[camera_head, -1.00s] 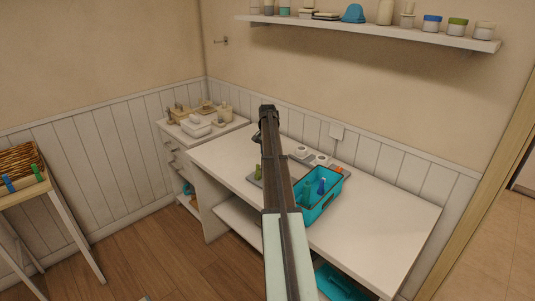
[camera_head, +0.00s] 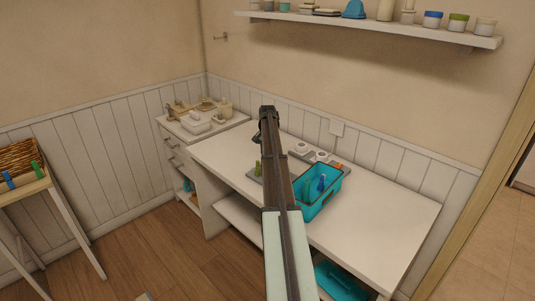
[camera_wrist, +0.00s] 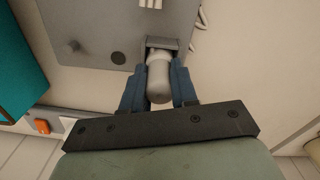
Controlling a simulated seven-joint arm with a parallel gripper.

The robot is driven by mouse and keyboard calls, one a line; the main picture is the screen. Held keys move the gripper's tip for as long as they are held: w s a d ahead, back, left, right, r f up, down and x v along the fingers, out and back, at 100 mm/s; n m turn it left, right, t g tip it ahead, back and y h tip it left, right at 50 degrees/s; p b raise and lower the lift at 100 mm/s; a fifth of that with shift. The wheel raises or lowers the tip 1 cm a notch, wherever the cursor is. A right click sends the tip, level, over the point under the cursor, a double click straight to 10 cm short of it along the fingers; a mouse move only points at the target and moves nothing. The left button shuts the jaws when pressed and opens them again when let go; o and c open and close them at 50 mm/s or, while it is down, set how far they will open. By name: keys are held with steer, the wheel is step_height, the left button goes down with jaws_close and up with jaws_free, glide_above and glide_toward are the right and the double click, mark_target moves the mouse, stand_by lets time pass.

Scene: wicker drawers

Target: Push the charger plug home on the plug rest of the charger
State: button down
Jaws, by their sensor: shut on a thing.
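In the wrist view my gripper (camera_wrist: 158,92) has its two blue fingers shut on the charger plug (camera_wrist: 159,78), a pale grey rounded cylinder. The plug's far end reaches the plug rest (camera_wrist: 163,43), a small grey bracket with a dark recess on the flat grey charger (camera_wrist: 110,25). The plug lines up roughly with the recess. I cannot tell how deep it sits.
A teal basket (camera_head: 337,187) with bottles stands on the white table (camera_head: 390,222), right of my arm; a teal edge also shows in the wrist view (camera_wrist: 18,70). A white power strip or switch with an orange part (camera_wrist: 42,126) lies nearby. Pale cables (camera_wrist: 200,12) run beside the charger.

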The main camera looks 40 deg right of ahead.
steer(key=shift+f, duration=0.15)
steer(key=c, duration=0.8)
jaws_free()
step_height(320, 180, up, 14)
steer(key=shift+f, duration=0.1)
steer(key=shift+a, duration=0.1)
